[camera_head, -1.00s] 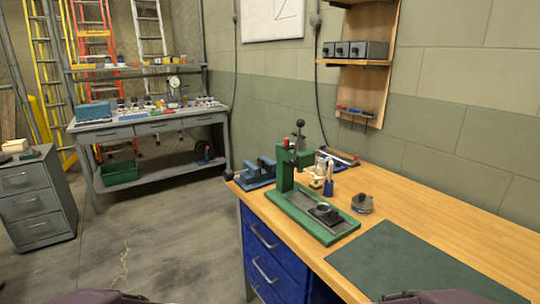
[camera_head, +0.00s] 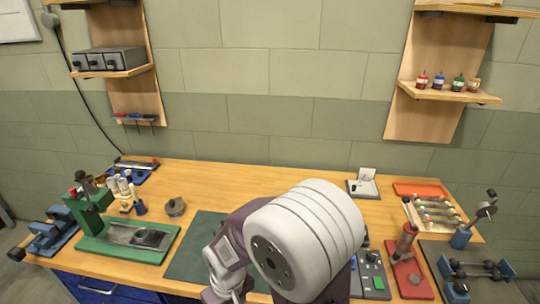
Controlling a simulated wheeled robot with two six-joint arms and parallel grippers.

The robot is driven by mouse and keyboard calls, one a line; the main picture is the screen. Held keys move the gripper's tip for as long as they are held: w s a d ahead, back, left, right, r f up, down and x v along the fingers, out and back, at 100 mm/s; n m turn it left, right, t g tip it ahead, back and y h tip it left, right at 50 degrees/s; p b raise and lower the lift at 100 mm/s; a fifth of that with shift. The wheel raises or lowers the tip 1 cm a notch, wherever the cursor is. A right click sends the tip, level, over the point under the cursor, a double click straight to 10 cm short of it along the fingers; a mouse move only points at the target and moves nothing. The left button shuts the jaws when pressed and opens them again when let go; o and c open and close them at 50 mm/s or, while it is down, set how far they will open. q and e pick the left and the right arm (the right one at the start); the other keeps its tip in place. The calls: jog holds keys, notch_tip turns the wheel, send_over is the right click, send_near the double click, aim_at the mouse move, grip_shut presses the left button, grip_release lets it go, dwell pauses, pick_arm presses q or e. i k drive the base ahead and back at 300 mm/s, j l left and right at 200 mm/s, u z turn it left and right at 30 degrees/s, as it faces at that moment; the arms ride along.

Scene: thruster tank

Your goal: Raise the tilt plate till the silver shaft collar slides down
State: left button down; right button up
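I cannot pick out a tilt plate or a silver shaft collar for certain. A large white and mauve link of my own arm covers the front middle of the bench and may hide them. A green press (camera_head: 90,215) at the left of the bench has a dark plate on its base with a small dark round part (camera_head: 147,237) on it. A small grey round piece (camera_head: 175,206) sits on the wood right of the press. Neither of my grippers shows in the view.
The wooden bench (camera_head: 240,180) is clear along its back middle. A dark green mat (camera_head: 195,250) lies left of my arm. A control box (camera_head: 373,276), a red-based fixture (camera_head: 407,270), a rack of rods (camera_head: 434,212) and a dark tray (camera_head: 480,285) crowd the right side.

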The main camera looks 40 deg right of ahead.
aim_at(369, 188)
jog(key=z, duration=2.35)
